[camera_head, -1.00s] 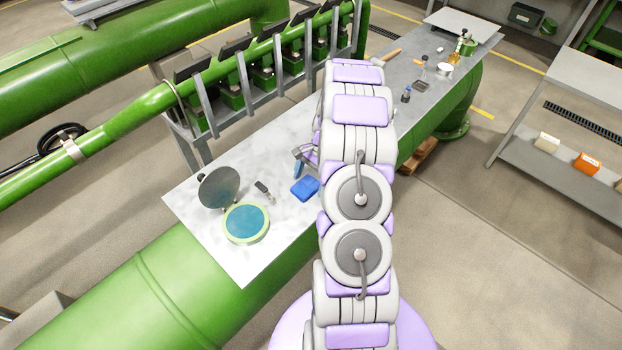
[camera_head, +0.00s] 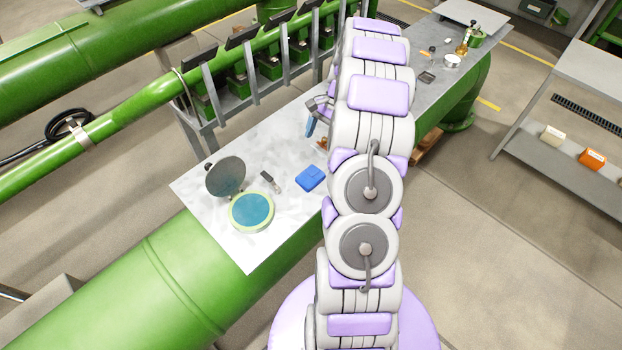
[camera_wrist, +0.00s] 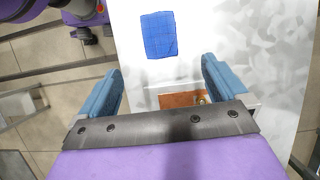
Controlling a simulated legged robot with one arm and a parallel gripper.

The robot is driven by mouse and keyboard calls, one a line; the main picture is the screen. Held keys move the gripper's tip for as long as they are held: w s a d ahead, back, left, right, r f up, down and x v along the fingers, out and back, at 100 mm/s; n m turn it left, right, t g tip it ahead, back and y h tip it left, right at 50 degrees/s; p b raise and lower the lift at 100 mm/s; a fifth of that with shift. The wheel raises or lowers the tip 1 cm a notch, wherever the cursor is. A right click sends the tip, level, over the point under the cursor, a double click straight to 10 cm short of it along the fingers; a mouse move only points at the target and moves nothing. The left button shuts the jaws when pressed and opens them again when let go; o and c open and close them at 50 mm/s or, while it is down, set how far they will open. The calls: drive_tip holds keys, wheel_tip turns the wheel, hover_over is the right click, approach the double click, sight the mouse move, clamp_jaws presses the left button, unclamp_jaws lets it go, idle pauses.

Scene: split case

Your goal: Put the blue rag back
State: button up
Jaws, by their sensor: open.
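The blue rag (camera_head: 311,178) lies as a flat folded square on the pale table top (camera_head: 205,187), right of a round container. In the wrist view the rag (camera_wrist: 158,36) is beyond my fingertips, apart from them. My gripper (camera_head: 311,122) is largely hidden behind my arm in the head view; one blue finger shows farther along the table than the rag. In the wrist view my gripper (camera_wrist: 160,70) is open, with no rag between its fingers. An orange-brown item (camera_wrist: 180,99) with a pale edge shows between and below the fingers.
A round container (camera_head: 251,211) with a teal inside stands with its grey lid (camera_head: 225,177) raised. A small dark-and-light tool (camera_head: 271,181) lies beside it. Green pipes and a metal rack (camera_head: 255,78) border the table. Bottles and jars (camera_head: 462,45) stand at the far end.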

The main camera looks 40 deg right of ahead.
drive_tip(key=s+a+r+n+h, duration=0.1)
drive_tip(key=s+a+r+n, duration=0.15)
drive_tip(key=a+r, duration=0.4)
drive_tip(key=s+a+r+n+g, duration=0.1)
drive_tip(key=s+a+r+n, duration=0.15)
drive_tip(key=a, duration=0.65)
drive_tip(key=s+a+r+n+h, duration=0.1)
drive_tip(key=s+a+r+n, duration=0.1)
drive_tip(key=a+r+n, duration=0.35)
drive_tip(key=s+a+n, duration=0.2)
drive_tip(key=s+a, duration=0.2)
drive_tip(key=s, duration=0.2)
drive_tip(key=s+a+r+n+h, duration=0.1)
drive_tip(key=s+a+n, duration=0.1)
drive_tip(key=s, duration=0.5)
drive_tip(key=s+a+r+n+h, duration=0.1)
drive_tip(key=s+a+n, duration=0.1)
drive_tip(key=s+a, duration=0.3)
drive_tip(key=shift+s+a, duration=0.3)
drive_tip(key=shift+s, duration=0.9)
